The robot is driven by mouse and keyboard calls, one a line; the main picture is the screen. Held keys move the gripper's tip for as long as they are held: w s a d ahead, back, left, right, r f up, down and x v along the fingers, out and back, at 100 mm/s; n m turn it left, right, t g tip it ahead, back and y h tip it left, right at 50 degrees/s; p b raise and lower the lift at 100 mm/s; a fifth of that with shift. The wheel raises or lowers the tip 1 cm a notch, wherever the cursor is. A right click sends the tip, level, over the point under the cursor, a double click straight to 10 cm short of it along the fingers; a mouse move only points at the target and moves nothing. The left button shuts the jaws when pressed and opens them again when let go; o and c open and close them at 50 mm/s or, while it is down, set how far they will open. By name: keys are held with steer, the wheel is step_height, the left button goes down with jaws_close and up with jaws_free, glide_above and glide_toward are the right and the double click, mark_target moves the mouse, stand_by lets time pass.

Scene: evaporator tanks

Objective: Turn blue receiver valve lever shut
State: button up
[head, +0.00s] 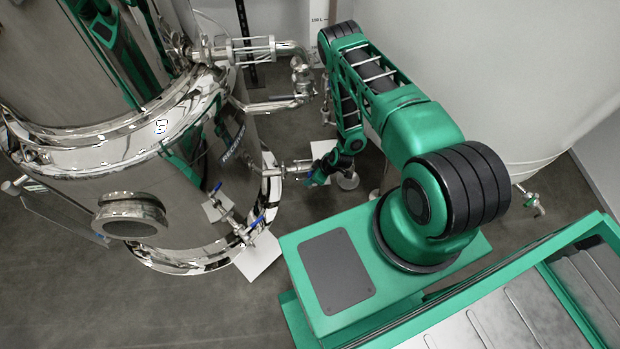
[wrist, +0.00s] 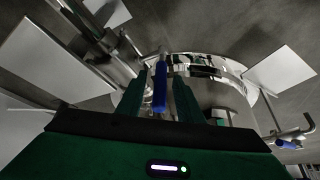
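The steel receiver tank (head: 190,185) stands at the left in the head view. In the wrist view a blue valve lever (wrist: 160,88) lies between the two green fingers of my gripper (wrist: 162,76), pointing back toward the palm. A narrow gap shows on each side of the lever, so the fingers look open around it; touch cannot be made out. In the head view my gripper (head: 319,174) is low beside the end of a steel outlet pipe (head: 287,170) on the tank's right side. The lever there is mostly hidden by the gripper.
Two other blue levers, an upper one (head: 217,187) and a lower one (head: 258,222), sit on fittings at the tank's front. Another blue lever (wrist: 286,144) shows at right in the wrist view. A large white tank (head: 500,80) stands behind my arm. Pipes (head: 270,105) run above the outlet.

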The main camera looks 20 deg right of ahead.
steer(key=v, duration=1)
steer(key=shift+s+d+r, duration=0.15)
steer(key=shift+d+r, duration=0.05)
steer(key=shift+r, duration=0.1)
steer(key=shift+s, duration=0.1)
